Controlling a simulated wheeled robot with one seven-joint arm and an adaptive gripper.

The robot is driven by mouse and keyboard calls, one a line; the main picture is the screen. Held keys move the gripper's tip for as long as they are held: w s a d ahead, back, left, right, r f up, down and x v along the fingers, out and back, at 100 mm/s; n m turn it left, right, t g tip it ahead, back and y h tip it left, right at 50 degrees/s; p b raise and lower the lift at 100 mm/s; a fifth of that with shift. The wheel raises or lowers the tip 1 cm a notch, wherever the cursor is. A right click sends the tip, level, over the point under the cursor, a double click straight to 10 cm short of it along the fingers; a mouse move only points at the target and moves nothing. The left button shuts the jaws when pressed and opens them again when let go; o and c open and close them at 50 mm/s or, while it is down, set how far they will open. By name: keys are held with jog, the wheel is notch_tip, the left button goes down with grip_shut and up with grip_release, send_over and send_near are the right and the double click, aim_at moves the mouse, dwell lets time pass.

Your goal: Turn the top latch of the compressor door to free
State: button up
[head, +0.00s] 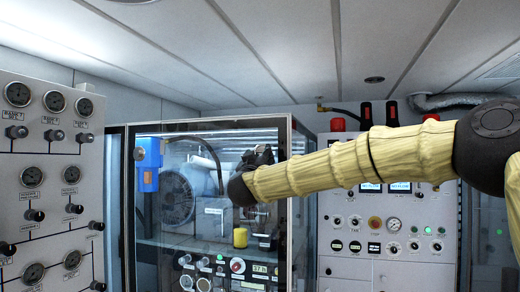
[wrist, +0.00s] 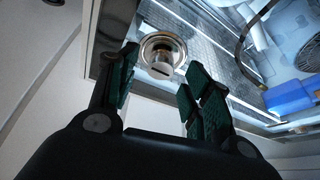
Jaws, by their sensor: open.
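The compressor door (head: 216,225) is a glass panel in a dark frame, at the middle of the head view. A round metal latch (wrist: 162,54) with a raised bar across its middle shows on the door's edge in the wrist view. My gripper (wrist: 160,82) is open, with one green-padded finger on each side below the latch in the picture. Nothing is between the fingers, and I cannot tell whether they touch the latch. In the head view my gripper (head: 262,160) is a dark shape in front of the door's upper right, and the latch is hidden there.
A gauge panel (head: 50,150) with several knobs stands at the left. A control panel (head: 390,235) with screens and a red button stands at the right. Behind the glass are a blue filter (head: 148,165) and a motor (head: 180,195). My sleeved arm crosses the right side.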

jog(key=shift+p+x, duration=0.35)
jog(key=shift+x, duration=0.65)
jog(key=shift+c, duration=0.2)
jog(key=shift+f, duration=0.1)
jog(key=c, duration=1)
